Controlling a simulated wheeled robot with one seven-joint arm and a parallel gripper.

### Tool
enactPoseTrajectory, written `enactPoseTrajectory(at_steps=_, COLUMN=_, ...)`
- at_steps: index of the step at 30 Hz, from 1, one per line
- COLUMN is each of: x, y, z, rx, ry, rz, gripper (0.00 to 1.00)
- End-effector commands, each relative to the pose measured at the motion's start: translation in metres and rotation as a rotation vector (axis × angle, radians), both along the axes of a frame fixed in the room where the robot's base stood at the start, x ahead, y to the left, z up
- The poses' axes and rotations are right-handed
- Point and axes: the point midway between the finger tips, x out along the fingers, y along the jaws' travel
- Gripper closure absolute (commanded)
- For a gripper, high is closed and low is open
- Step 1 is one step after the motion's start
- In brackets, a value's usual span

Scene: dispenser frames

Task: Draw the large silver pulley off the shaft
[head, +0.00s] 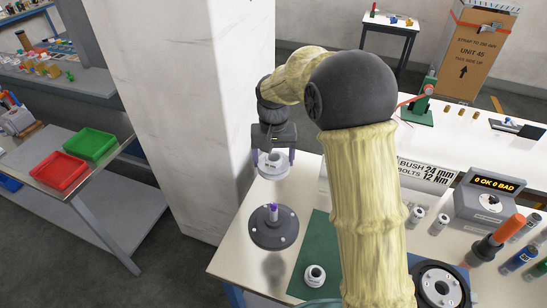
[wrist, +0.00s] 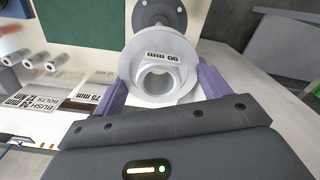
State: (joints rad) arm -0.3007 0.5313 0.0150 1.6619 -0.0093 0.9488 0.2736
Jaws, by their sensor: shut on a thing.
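The large silver pulley (head: 273,168) is a pale, flanged ring with a centre bore; its label reads 90 mm in the wrist view (wrist: 140,86). My gripper (head: 272,158) is shut on it, with one purple finger on each side, also seen in the wrist view (wrist: 164,74). The pulley hangs roughly level in the air. Below it, the shaft (head: 273,213) with a purple tip stands upright on a dark round flange (head: 274,234). A gap shows between the pulley and the shaft tip, so the two are apart.
A smaller pale pulley (head: 315,276) lies on the green mat (head: 318,246). A label stand (head: 425,172), several silver bushes (head: 416,215) and a counter box (head: 487,199) are to the right. A white pillar (head: 185,100) stands close on the left.

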Motion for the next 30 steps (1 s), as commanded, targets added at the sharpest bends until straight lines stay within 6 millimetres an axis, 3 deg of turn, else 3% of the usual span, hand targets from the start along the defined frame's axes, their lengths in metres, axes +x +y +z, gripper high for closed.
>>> enactPoseTrajectory(at_steps=30, x=0.000, y=0.000, z=0.026, rx=0.001, ry=-0.002, rz=0.000, gripper=0.59)
